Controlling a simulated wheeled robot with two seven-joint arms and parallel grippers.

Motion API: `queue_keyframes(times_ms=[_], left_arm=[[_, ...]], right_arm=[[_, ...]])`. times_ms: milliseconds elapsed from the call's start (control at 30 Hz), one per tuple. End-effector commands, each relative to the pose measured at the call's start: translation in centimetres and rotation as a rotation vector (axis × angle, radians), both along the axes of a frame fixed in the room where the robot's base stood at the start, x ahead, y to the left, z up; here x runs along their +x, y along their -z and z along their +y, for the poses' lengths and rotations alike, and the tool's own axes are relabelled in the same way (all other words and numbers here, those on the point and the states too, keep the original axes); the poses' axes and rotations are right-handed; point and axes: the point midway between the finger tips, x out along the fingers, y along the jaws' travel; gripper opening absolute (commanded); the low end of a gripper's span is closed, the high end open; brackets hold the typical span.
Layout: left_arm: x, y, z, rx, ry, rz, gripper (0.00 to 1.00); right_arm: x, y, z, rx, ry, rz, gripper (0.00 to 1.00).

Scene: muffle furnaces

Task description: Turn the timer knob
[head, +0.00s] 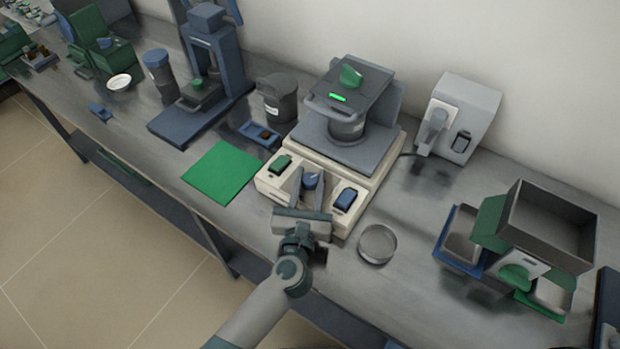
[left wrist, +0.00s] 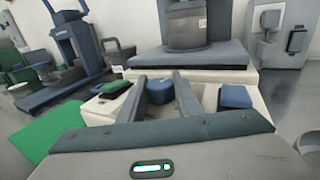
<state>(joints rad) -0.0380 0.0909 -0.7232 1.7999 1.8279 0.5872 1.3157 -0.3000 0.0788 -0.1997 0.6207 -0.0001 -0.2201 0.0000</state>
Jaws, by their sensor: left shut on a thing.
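The timer knob (head: 311,181) is a small blue dial on the cream front panel of the machine's base (head: 360,199), between a green rocker switch (head: 280,165) and a blue rocker switch (head: 345,199). My left gripper (head: 310,175) reaches it from the front and is shut on it, one finger on each side. In the left wrist view the blue knob (left wrist: 160,92) sits between the two grey fingers of the gripper (left wrist: 159,82). The knob's pointer and markings are too small to read. My right gripper is in neither view.
A grey machine with a green-lit lid (head: 350,100) stands on the base. A round glass dish (head: 377,244) lies just right of my gripper. A green mat (head: 223,172) lies left. A box stack (head: 545,225) stands right, and a wall unit (head: 465,115) behind.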

Motion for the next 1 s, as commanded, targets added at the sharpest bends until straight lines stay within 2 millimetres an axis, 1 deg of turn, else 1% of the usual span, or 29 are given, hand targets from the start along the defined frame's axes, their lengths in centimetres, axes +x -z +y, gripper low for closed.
queue_keyframes(times_ms=[167, 300, 500, 833, 867, 900, 933, 1000], left_arm=[[0.1, -0.2, 0.1, 0.003, 0.063, 0.000, 0.08], [0.1, -0.3, 0.1, 0.005, 0.157, -0.002, 0.08], [0.0, -0.1, 0.1, 0.002, 0.262, 0.000, 0.08], [0.0, 0.0, 0.0, 0.000, 0.276, 0.000, 0.08], [0.0, 0.0, 0.0, 0.000, 0.276, 0.000, 0.35], [0.0, 0.0, 0.0, 0.000, 0.276, 0.000, 0.45], [0.0, 0.0, 0.0, 0.000, 0.276, 0.000, 0.49], [0.0, 0.0, 0.0, 0.000, 0.276, 0.000, 0.49]], right_arm=[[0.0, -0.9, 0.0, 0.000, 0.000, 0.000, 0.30], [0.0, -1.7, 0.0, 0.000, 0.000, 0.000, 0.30], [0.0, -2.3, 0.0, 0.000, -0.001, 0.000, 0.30], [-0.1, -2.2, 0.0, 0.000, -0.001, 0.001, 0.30], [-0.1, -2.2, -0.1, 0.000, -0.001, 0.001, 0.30], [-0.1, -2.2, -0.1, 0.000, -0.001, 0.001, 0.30], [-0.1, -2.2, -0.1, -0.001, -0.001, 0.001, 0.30], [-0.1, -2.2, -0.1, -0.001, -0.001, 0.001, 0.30]])
